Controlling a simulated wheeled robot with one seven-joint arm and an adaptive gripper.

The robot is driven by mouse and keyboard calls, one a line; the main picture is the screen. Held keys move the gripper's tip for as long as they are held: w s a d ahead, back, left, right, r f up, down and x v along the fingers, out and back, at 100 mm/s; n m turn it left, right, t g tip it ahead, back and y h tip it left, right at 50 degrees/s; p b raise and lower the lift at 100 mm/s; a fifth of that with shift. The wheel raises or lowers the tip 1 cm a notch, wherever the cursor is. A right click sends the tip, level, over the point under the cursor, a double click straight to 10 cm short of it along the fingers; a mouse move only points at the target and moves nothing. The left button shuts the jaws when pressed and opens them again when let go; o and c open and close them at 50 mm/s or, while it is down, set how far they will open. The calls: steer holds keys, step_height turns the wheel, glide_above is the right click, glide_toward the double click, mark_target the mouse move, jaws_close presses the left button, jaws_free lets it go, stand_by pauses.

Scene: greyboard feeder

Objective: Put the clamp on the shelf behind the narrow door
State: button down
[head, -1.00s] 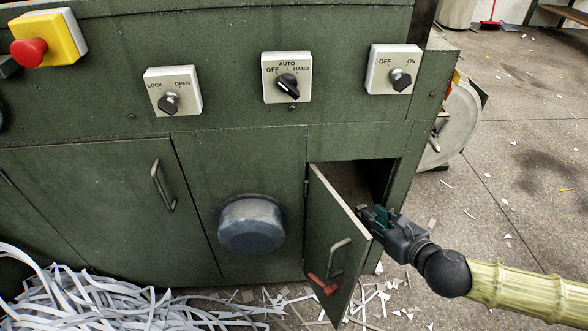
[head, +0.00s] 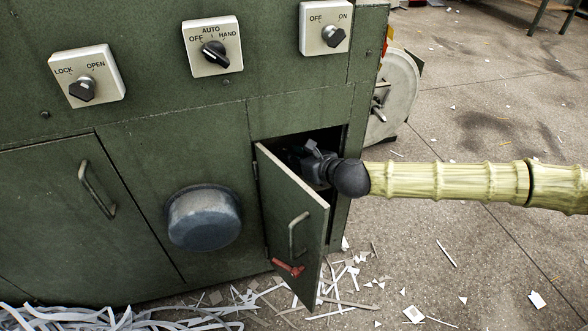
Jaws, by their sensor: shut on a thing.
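The narrow door (head: 285,212) stands open on the green cabinet, hinged on its left side, with a bar handle (head: 298,235) and a red latch-like piece (head: 289,267) low on its face. My gripper (head: 308,158) reaches into the dark opening behind this door, with its wrist at the opening's right side. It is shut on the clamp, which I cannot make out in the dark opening. The shelf inside is also hidden by the door and the shadow.
A round grey knob-like drum (head: 203,217) sticks out left of the door. A wider closed door (head: 75,225) is further left. Switch plates (head: 212,47) line the panel above. Paper strips (head: 110,318) litter the floor. Open floor (head: 480,255) lies to the right.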

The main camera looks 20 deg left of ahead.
steer(key=shift+w+a+f, duration=0.1)
steer(key=shift+w+a, duration=0.15)
steer(key=shift+f+b, duration=1.15)
steer(key=shift+f, duration=0.5)
steer(key=shift+f, duration=0.15)
steer(key=c, duration=1.2)
jaws_free()
steer(key=shift+o, duration=0.2)
steer(key=shift+r, duration=0.2)
steer(key=shift+s+d+r, duration=0.15)
steer(key=shift+s+d, duration=0.05)
steer(key=shift+d, duration=0.1)
steer(key=p+v, duration=0.4)
steer(key=v, duration=0.7)
steer(key=shift+s+d, duration=0.1)
